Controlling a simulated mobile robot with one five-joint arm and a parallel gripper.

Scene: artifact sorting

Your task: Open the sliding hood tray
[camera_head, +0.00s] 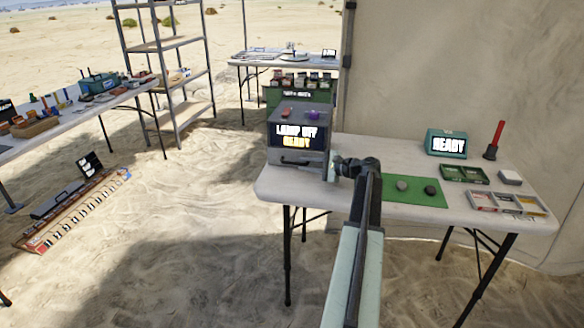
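A grey box-shaped hood (300,128) stands at the left end of the white table. Its front carries a lit sign that looks like "LAMP OFF READY". A low front panel with a dark handle (296,162) sits under the sign and appears to be the tray; it looks closed, flush with the box. My gripper (343,168) is beside the right side of the hood, at about the height of the handle. My arm reaches up from the bottom and hides part of the table.
The white table (346,147) also holds a green mat (414,191) with two stones, a "READY" display (446,144), a red-handled tool (494,140) and sorting trays (506,202). A shelf rack (166,76) and another table stand left. Sand in front of the hood is clear.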

